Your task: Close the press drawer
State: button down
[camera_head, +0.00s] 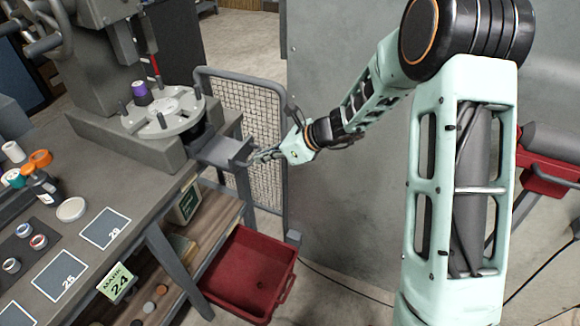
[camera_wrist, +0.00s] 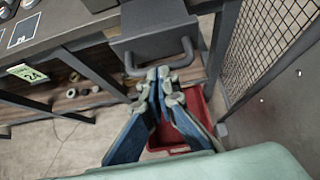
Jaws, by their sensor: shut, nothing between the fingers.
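The press (camera_head: 105,95) stands on the left workbench, with a round grey turntable (camera_head: 165,112) at its front. The grey press drawer (camera_head: 222,150) sticks out from below the turntable, past the bench edge. It also shows in the wrist view (camera_wrist: 155,32), with a dark bar handle (camera_wrist: 183,57) on its front. My gripper (camera_head: 253,157) is at the drawer's front from the right. In the wrist view my gripper (camera_wrist: 163,82) is shut and empty, its fingertips just in front of the handle. I cannot tell whether they touch it.
A red bin (camera_head: 245,275) stands on the floor below the drawer. A wire mesh panel (camera_head: 255,115) stands close behind my gripper, beside a grey wall. A purple-topped item (camera_head: 141,93) sits on the turntable. Small containers and marked cards (camera_head: 105,229) lie on the bench.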

jog(key=p, duration=0.2)
send_near(209, 146)
jog(key=x, duration=0.5)
jog(key=shift+s, duration=0.1)
jog(key=shift+a+f, duration=0.1)
jog(key=shift+a, duration=0.05)
